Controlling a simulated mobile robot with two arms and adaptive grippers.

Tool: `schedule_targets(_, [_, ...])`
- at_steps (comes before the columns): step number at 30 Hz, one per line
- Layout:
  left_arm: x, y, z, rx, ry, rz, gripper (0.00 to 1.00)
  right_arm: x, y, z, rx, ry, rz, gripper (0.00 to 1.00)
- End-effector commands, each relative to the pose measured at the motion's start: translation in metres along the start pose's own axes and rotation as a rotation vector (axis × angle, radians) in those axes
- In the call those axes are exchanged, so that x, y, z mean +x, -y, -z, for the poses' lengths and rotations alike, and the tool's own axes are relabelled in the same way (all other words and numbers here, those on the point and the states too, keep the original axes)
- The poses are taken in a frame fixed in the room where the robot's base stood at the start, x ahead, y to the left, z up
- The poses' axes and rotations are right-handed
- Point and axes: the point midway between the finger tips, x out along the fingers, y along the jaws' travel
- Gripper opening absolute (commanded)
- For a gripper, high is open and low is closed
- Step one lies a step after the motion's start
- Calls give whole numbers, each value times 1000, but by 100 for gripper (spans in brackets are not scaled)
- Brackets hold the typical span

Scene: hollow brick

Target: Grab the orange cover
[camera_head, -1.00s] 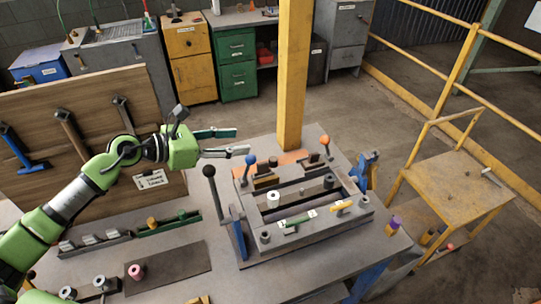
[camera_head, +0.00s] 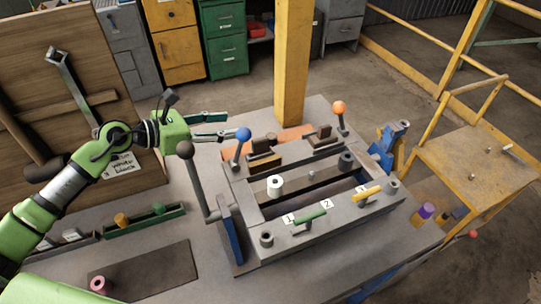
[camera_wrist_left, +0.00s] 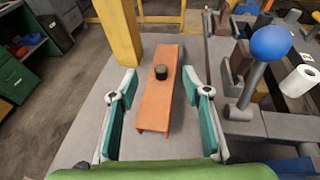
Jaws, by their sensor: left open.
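The orange cover (camera_wrist_left: 155,112) is a long channel-shaped piece with a black knob (camera_wrist_left: 161,72) on top. It lies on the grey table in the left wrist view. In the head view only part of the cover (camera_head: 291,135) shows, behind the fixture and beside the yellow post. My left gripper (camera_head: 232,126) is open and empty, to the left of the cover in the head view. In the left wrist view its two teal-padded fingers (camera_wrist_left: 159,76) appear on either side of the cover, with gaps. I cannot tell their height above it. My right gripper is not in view.
A yellow post (camera_head: 292,65) rises close to the cover. A blue-ball lever (camera_head: 242,136) stands near my left gripper. The grey fixture (camera_head: 345,221) carries a white roll (camera_head: 275,186) and several small parts. A wooden tool board (camera_head: 75,80) stands at the left.

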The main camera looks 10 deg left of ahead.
Motion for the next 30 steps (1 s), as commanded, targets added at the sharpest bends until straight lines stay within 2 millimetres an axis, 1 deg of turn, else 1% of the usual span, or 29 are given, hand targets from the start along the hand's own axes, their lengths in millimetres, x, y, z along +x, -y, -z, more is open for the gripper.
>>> schedule_targets(1, [10,0,28,0,0,0,44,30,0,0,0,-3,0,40])
schedule_targets(3, [16,0,43,0,0,0,44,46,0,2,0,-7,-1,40])
schedule_targets(6, [21,0,57,0,0,0,44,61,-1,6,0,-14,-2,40])
schedule_targets(9, [23,0,63,0,0,0,44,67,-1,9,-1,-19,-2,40])
schedule_targets(11, [25,0,63,0,2,0,44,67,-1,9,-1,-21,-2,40])
schedule_targets(14, [35,0,61,-3,4,0,44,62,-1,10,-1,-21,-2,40])
schedule_targets(17, [54,1,58,-3,5,3,44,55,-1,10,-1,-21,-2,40])
schedule_targets(21, [83,1,58,-3,4,2,44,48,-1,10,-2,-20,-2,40])
schedule_targets(24, [98,0,60,-3,3,0,44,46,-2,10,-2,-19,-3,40])
schedule_targets(30, [112,0,61,-1,1,0,44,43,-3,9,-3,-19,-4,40])
